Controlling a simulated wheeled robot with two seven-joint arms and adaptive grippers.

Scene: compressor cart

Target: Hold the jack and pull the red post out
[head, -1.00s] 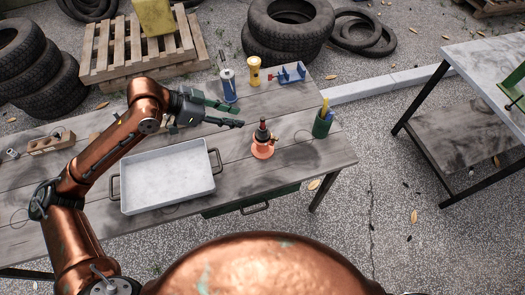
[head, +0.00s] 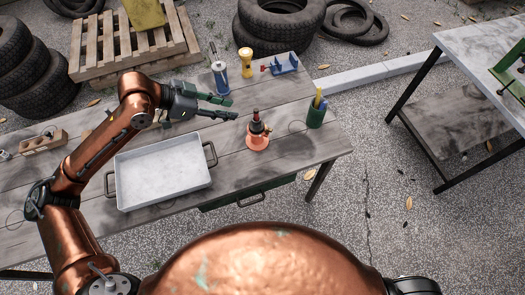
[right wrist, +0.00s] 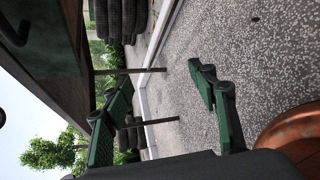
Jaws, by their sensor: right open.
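The jack (head: 258,141) stands upright on the grey wooden workbench, with an orange base. A dark post with some red on it (head: 256,120) stands up from its middle. My left gripper (head: 234,108) is open and empty, just left of and beyond the post in the head view. Its fingers point right and are apart from the jack. My right gripper (right wrist: 158,76) is open and empty in the right wrist view, with bare ground and a kerb behind it. The jack does not show in that view.
A grey tray (head: 120,190) sits left of the jack on the bench. A green cup (head: 316,115) stands to its right. A blue-and-silver bottle (head: 220,80), a yellow item (head: 246,61) and a blue vise-like tool (head: 284,64) stand behind. Another table (head: 470,60) is at right.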

